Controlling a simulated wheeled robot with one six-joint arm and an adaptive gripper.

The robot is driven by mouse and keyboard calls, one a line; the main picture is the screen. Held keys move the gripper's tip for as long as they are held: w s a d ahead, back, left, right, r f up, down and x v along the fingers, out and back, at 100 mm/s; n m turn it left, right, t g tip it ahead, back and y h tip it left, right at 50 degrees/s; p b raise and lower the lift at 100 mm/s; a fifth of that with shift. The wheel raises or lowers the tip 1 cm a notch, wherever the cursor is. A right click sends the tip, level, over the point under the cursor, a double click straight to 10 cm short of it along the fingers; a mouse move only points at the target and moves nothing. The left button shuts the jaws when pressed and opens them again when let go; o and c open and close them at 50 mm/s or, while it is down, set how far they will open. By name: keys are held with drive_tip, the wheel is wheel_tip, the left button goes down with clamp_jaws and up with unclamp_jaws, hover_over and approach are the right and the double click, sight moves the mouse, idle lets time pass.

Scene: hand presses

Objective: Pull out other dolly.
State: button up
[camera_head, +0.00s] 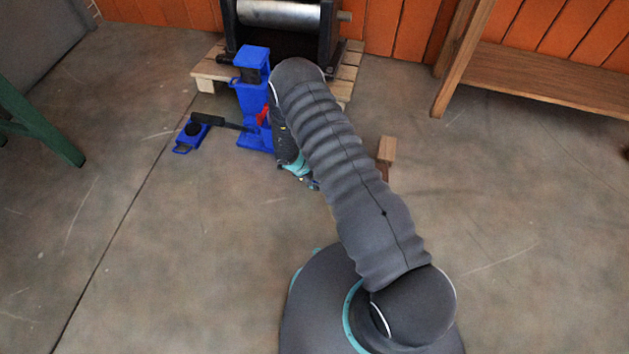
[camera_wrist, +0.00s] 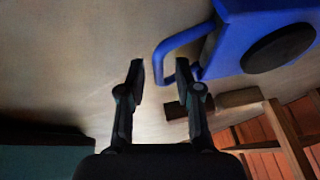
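A blue dolly (camera_head: 187,143) with a round black pad and a handle lies on the floor left of the blue upright frame (camera_head: 254,104). In the wrist view, a blue body (camera_wrist: 224,48) with a round black pad and a looped handle (camera_wrist: 163,50) fills the upper right. I cannot match it for certain to a thing in the head view, where my arm hides part of the scene. My gripper (camera_wrist: 160,76) is open, its fingers on either side of the loop's near bar. I cannot tell whether they touch it.
A black press with a metal roller (camera_head: 279,14) stands on a pallet (camera_head: 209,70) against the orange wall. A wooden block (camera_head: 387,150) is right of my arm. A wooden bench (camera_head: 545,75) stands at upper right. Floor at left front is clear.

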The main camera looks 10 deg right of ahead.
drive_tip(key=shift+a+r, duration=0.25)
drive_tip(key=shift+r, duration=0.2)
drive_tip(key=v, duration=1.1)
